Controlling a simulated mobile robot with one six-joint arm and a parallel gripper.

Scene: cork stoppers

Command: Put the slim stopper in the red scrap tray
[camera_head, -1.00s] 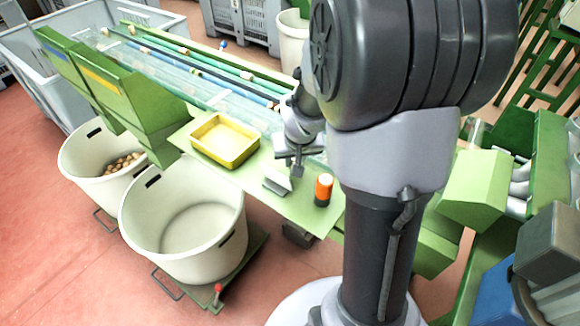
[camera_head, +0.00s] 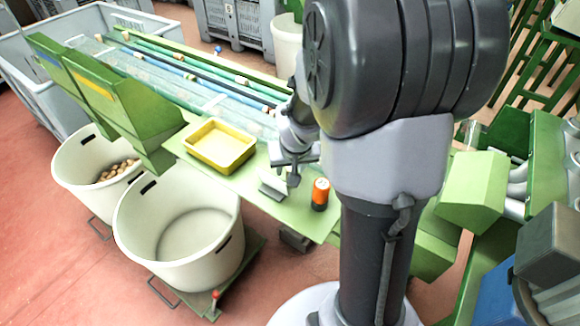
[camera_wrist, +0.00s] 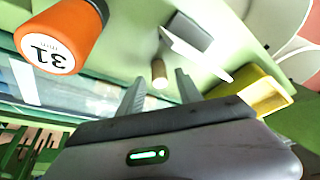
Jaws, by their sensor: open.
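A small tan cork stopper (camera_wrist: 159,73) stands out in the wrist view on the green table, between the lines of my two fingers. I cannot judge its width against another stopper there. In the head view it is not distinguishable. My gripper (camera_wrist: 159,88) is open, its fingers on either side of the cork and apart from it. In the head view my gripper (camera_head: 288,172) hangs low over the table end. No red tray shows. A yellow tray (camera_head: 219,146) stands on the table left of my gripper, and its edge shows in the wrist view (camera_wrist: 262,96).
An orange cylinder with a white top, marked 31 (camera_head: 320,194), stands right of my gripper. A pale angular block (camera_head: 272,184) is close beside my gripper. White tubs (camera_head: 185,235) stand below the table's front edge. Tube lanes with several corks run behind.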

